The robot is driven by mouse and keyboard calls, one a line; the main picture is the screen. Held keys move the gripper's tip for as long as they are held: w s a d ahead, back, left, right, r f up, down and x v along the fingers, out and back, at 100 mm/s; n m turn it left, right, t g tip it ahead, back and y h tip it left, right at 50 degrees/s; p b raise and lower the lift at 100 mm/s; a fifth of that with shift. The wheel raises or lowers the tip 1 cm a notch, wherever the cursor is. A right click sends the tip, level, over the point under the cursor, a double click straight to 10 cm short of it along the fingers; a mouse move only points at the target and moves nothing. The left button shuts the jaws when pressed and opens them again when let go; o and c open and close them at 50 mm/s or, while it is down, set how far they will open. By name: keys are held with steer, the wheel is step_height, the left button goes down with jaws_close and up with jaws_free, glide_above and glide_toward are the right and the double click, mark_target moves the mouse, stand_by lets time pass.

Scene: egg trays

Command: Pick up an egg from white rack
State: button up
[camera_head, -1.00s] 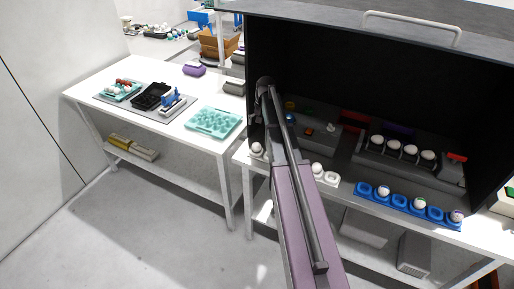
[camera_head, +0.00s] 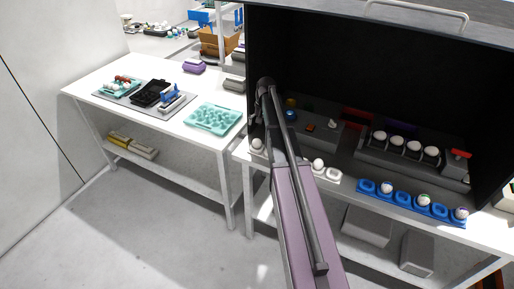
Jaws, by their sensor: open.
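The white rack (camera_head: 333,174) lies at the front edge of the table, under the open dark hood. One white egg (camera_head: 257,144) sits at its left end and another white egg (camera_head: 318,164) sits right of my arm. The rightmost cup looks empty. My arm crosses in front of the rack and hides its middle, so any eggs there cannot be seen.
A teal egg tray (camera_head: 230,116) lies on the left table. The dark hood (camera_head: 350,60) encloses the space above the machine.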

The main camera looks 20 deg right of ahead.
mark_target(257, 143)
steer(key=shift+w+a+f+b, duration=0.1)
steer(key=shift+a+f+b, duration=0.05)
steer(key=shift+f+b, duration=1.15)
steer(key=shift+w+a+f+b, duration=0.1)
steer(key=shift+a+f+b, duration=0.05)
steer(key=shift+f+b, duration=1.1)
steer(key=shift+f, duration=0.2)
steer(key=shift+a+f+b, duration=0.15)
steer(key=shift+f+b, duration=1.1)
steer(key=shift+f, duration=0.05)
steer(key=shift+a+f+b, duration=0.1)
steer(key=shift+f+b, duration=1.1)
steer(key=shift+f, duration=0.05)
steer(key=c, duration=0.7)
